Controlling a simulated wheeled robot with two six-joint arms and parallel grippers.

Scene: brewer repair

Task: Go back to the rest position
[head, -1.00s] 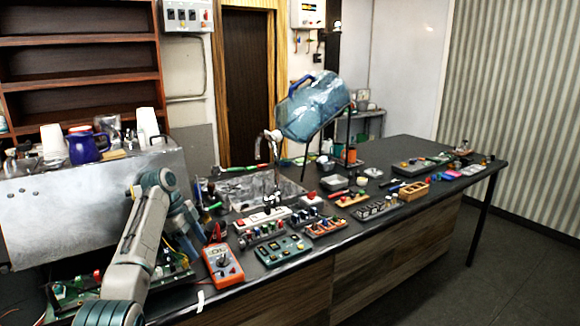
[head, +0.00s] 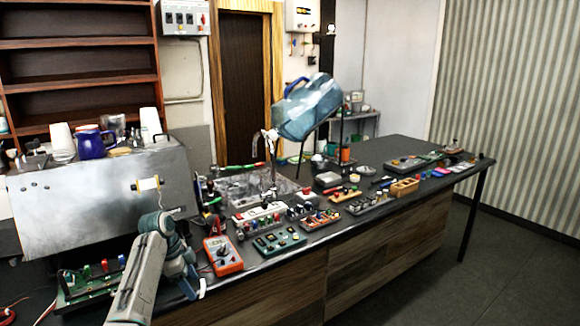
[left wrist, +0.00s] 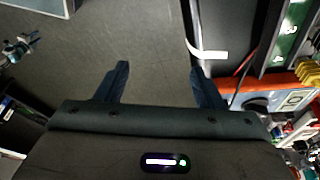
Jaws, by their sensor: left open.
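My left arm comes in from the bottom left in the head view, with its elbow bent near the front of the large metal machine. My left gripper (head: 192,287) hangs low at the table's front edge, partly hidden by its own wrist. In the left wrist view its two dark fingers (left wrist: 158,80) are spread apart. Nothing is between them, only grey floor behind. My right gripper cannot be made out in the head view.
The black table (head: 420,182) carries an orange multimeter (head: 222,256), green circuit boards (head: 95,286) and several small parts. Floor (head: 490,275) at the right is clear.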

